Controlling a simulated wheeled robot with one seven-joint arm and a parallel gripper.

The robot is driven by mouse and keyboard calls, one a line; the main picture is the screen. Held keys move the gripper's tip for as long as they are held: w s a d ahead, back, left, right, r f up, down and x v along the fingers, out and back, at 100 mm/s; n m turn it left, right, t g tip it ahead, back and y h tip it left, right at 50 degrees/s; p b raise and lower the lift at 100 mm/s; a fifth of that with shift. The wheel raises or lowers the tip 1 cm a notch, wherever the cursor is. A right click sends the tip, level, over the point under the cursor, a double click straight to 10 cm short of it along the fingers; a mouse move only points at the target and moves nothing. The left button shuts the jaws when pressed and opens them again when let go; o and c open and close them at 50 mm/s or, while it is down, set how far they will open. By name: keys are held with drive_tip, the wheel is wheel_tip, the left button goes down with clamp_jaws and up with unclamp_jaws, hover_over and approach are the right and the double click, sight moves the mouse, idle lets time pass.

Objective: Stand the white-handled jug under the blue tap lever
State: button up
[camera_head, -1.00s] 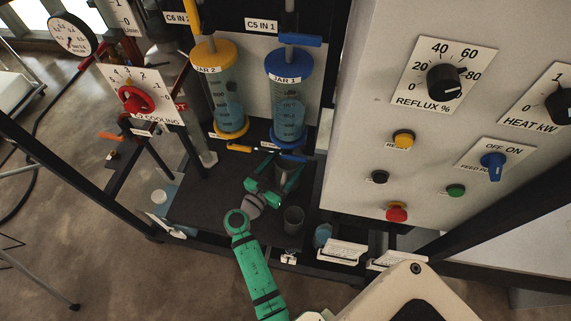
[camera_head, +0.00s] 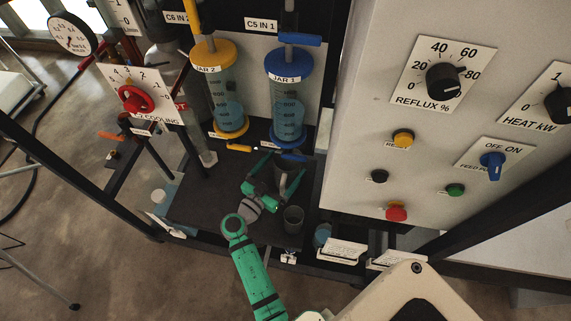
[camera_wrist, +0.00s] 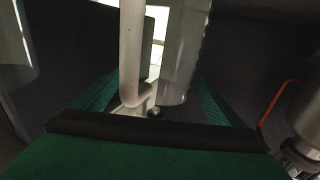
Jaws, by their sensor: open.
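A grey jug (camera_head: 281,178) stands on the dark shelf of the rig, just below the blue tap lever (camera_head: 292,157) in the head view. My green fingers partly hide it there. In the wrist view its white handle (camera_wrist: 132,50) stands upright between my fingers, with the translucent jug body (camera_wrist: 183,50) just beyond. My gripper (camera_head: 284,166) is open, with one finger on each side of the jug's handle; it also shows in the wrist view (camera_wrist: 158,85). Whether the spout is exactly over the jug cannot be told.
The Jar 1 cylinder (camera_head: 288,105) with blue caps and the Jar 2 cylinder (camera_head: 226,95) with yellow caps hang above. A yellow lever (camera_head: 239,148) is left of the blue one. The control panel (camera_head: 380,110) borders the right.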

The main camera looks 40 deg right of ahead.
drive_tip(key=v, duration=1)
drive_tip(key=shift+a, duration=0.35)
